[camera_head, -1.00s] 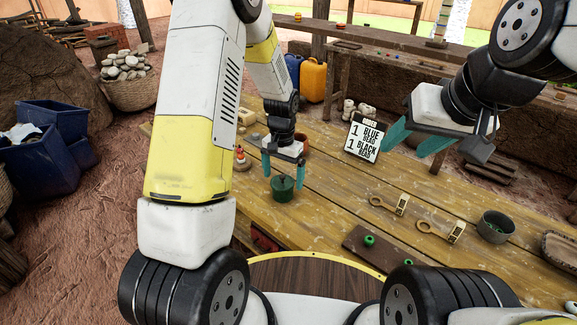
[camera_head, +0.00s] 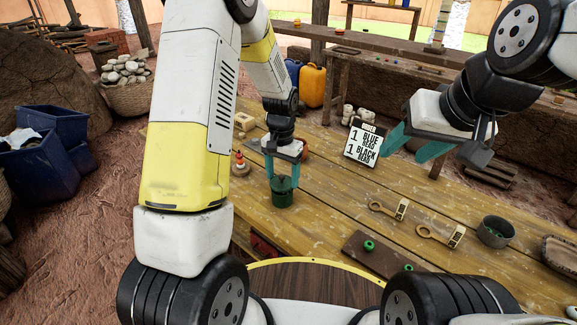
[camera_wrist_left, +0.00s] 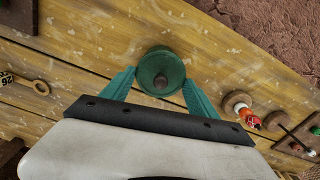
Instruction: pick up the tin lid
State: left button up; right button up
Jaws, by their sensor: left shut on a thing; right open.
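The dark green tin lid (camera_head: 282,182) is on top of the green tin (camera_head: 282,200), near the table's left front side. I cannot see a gap between lid and tin. In the left wrist view the round lid (camera_wrist_left: 160,66) shows from above with a dark knob. My left gripper (camera_head: 282,178) points down with its teal fingers shut on opposite sides of the lid; they also flank it in the left wrist view (camera_wrist_left: 160,88). My right gripper (camera_head: 413,146) is open and empty, raised above the table at the right.
A red-and-white figure (camera_head: 240,160) stands left of the tin. Keys with tags (camera_head: 440,236), a grey bowl (camera_head: 496,229) and a brown board (camera_head: 380,256) with green beads lie to the right. The table (camera_head: 330,205) between is clear.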

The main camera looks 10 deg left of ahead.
pick_arm(q)
jog(key=shift+r, duration=0.85)
jog(key=s+r, duration=0.1)
jog(key=s, duration=1.4)
notch_tip(320, 180, up, 3)
send_over(283, 175)
jog(key=shift+w+a+f, duration=0.1)
jog(key=shift+f, duration=3.2)
jog(key=shift+f, duration=0.15)
jog(key=o, duration=1.5)
jog(key=shift+o, duration=0.6)
